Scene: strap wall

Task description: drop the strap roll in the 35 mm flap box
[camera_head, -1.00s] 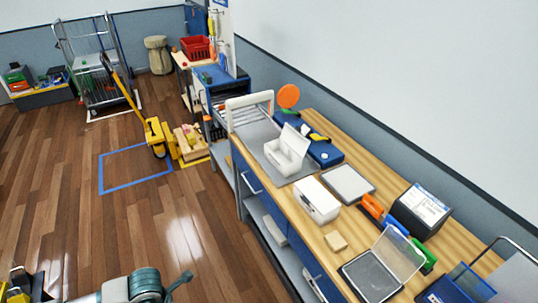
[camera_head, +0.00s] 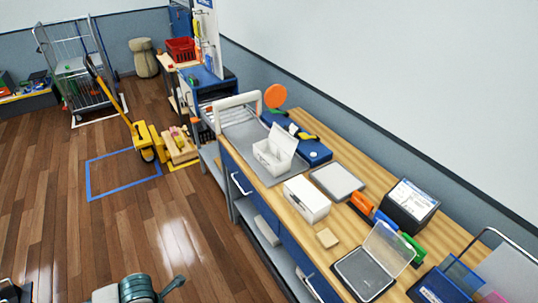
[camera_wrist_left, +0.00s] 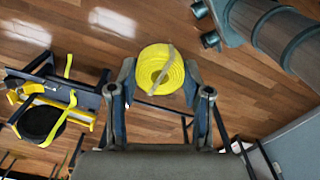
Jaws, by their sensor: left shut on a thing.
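In the left wrist view my left gripper (camera_wrist_left: 160,76) is shut on a yellow strap roll (camera_wrist_left: 153,66), a wound disc with a pale band across it. The roll is held over the wooden floor. The head view does not show the roll or either gripper. On the bench in the head view stand a white box with its flap raised (camera_head: 275,158), a closed white box (camera_head: 306,200) and a dark shallow box with a clear raised lid (camera_head: 362,275). No size marking is readable, so I cannot tell which is the 35 mm one.
The wooden bench top (camera_head: 335,275) also holds a grey flat pad (camera_head: 337,181), a small tan block (camera_head: 327,237), a dark labelled box (camera_head: 409,206) and a blue bin (camera_head: 450,285). A white arched frame (camera_head: 238,101) rises at its far end.

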